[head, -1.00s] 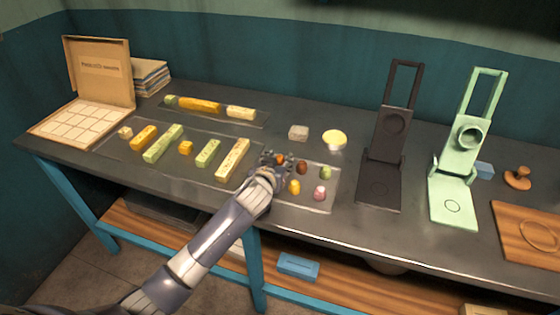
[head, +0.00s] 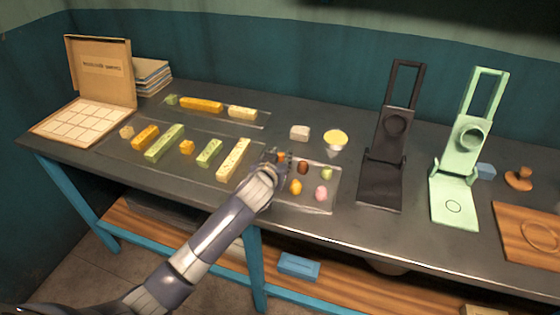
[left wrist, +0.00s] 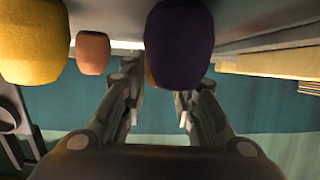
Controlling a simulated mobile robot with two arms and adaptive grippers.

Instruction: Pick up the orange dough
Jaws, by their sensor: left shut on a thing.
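The orange dough (head: 281,156) shows as a small patch at the fingertips of my left gripper (head: 277,159), at the back left of the clear tray (head: 318,209). My left gripper is shut on it, low over the tray. In the left wrist view a dark purple dough (left wrist: 179,45) stands in front of the fingers (left wrist: 158,90) and hides what is between their tips. A yellow dough (left wrist: 33,42) is beside it at the left, with a smaller brownish dough (left wrist: 93,53) behind. My right gripper is not in view.
The tray also holds reddish-brown (head: 303,168), green (head: 327,174) and pink (head: 321,193) doughs close by. A beige block (head: 300,132) and a yellow-topped cup (head: 335,138) stand behind. Black (head: 381,185) and green (head: 455,206) presses are at the right.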

